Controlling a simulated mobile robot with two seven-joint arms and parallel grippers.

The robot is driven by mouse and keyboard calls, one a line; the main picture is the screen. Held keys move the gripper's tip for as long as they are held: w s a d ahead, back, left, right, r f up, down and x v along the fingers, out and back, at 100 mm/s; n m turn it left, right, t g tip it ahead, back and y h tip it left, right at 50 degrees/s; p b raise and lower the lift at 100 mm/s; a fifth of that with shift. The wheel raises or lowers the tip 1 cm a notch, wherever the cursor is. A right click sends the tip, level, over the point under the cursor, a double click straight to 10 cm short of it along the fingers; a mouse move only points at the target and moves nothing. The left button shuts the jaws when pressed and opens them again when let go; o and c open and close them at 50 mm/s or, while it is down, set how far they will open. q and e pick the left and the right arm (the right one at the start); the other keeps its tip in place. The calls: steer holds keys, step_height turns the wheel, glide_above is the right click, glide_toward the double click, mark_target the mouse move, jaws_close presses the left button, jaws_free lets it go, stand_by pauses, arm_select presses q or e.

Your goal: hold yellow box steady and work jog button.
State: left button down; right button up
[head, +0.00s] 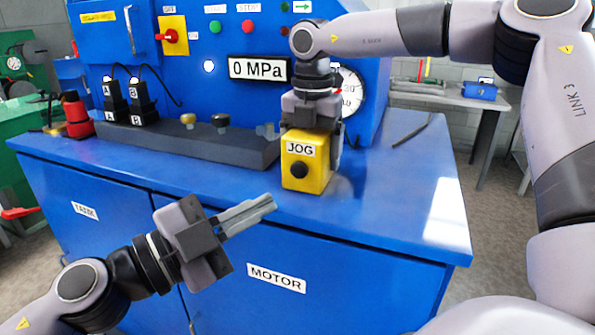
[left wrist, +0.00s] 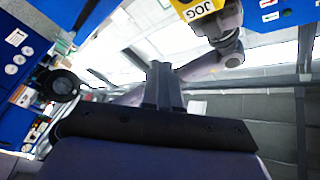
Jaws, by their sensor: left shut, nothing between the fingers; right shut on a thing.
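The yellow box (head: 304,165) stands upright on the blue bench top. It carries a JOG label (head: 300,149) and a round black button (head: 299,170) on its front face. My right gripper (head: 312,128) comes down from above and is shut on the box; its fingertips are partly hidden by the box. My left gripper (head: 268,203) is shut and empty, in front of the bench and apart from the box, to its lower left. In the left wrist view, its shut fingers (left wrist: 163,85) are at the middle and the yellow box (left wrist: 197,8) is at the top edge.
A dark rail (head: 190,143) with knobs lies left of the box. A pressure gauge (head: 351,90) and a 0 MPa display (head: 258,69) are behind. A red bottle (head: 75,113) stands at far left. The bench top (head: 400,195) right of the box is mostly clear.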

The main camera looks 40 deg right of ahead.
mark_target(299, 170)
arm_select(q)
steer(key=shift+w+d+f+m+g+y, duration=0.15)
steer(key=shift+f+m+y, duration=0.1)
steer(key=shift+m+y, duration=0.35)
steer(key=shift+s+d+f+m+g+y, duration=0.1)
steer(key=shift+f+m+y, duration=0.1)
steer(key=shift+m+y, duration=0.4)
steer(key=shift+w+d+f+m+g+y, duration=0.15)
steer(key=shift+f+m+y, duration=0.2)
steer(key=shift+y, duration=0.45)
steer(key=shift+a+r, duration=0.1)
steer(key=shift+w+d, duration=0.65)
steer(key=shift+d, duration=0.65)
steer(key=shift+w+d, duration=0.65)
steer(key=shift+d, duration=0.65)
steer(key=shift+w+d, duration=0.65)
steer(key=shift+d, duration=0.65)
steer(key=shift+w+d, duration=0.1)
steer(key=shift+d, duration=0.1)
steer(key=shift+w+d, duration=0.1)
steer(key=shift+d, duration=0.1)
steer(key=shift+w+d, duration=0.1)
steer(key=shift+d, duration=0.05)
